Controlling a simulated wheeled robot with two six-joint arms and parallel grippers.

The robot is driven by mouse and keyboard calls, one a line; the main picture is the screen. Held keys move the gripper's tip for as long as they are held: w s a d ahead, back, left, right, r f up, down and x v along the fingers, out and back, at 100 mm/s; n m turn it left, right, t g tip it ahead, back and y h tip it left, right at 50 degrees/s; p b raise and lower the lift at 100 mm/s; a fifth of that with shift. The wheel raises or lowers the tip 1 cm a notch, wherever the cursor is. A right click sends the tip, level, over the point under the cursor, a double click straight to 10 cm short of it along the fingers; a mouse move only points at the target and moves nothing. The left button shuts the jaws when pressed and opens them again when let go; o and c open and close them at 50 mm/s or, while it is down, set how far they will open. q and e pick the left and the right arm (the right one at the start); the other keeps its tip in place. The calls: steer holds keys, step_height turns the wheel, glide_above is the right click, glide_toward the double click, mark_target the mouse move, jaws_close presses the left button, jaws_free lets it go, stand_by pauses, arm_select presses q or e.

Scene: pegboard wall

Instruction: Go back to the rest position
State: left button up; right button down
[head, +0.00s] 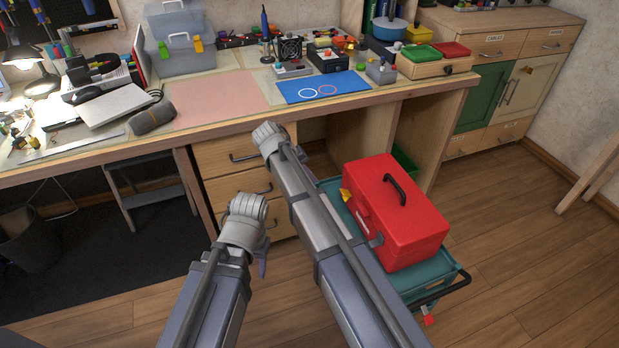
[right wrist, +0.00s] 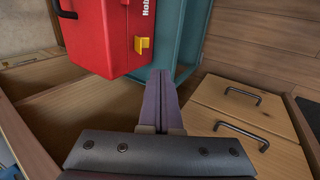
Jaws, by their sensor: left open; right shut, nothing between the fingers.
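My left gripper (head: 262,264) is mostly hidden behind its wrist in the head view. Only a bit of a purple finger shows, over the floor in front of the drawers, with no object seen at it. My right gripper (right wrist: 165,100) shows in the right wrist view with its purple fingers together and nothing between them. It points toward the teal cart (right wrist: 188,40) and the red toolbox (right wrist: 95,35), apart from the toolbox as far as I can see. In the head view my right forearm hides most of that gripper.
The red toolbox (head: 400,225) stands on the teal cart (head: 452,278), right of my right arm. The workbench edge (head: 230,122) and wooden drawers (head: 232,155) are just ahead. A blue mat (head: 322,88) and several tools lie on the bench. Floor is free at the right.

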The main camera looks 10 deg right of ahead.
stand_by(0.4)
steer(key=s+d+f+m+y, duration=0.1)
steer(key=s+d+f+y, duration=0.15)
steer(key=s, duration=0.75)
steer(key=s+d+f+m+y, duration=0.15)
steer(key=s+y, duration=0.25)
steer(key=s, duration=0.7)
steer(key=s+a+n+g+h, duration=0.15)
steer(key=s+a+n, duration=0.3)
steer(key=a, duration=0.65)
step_height(320, 180, up, 31)
steer(key=p, duration=3)
steer(key=shift+s, duration=0.15)
steer(key=shift+s+d, duration=0.1)
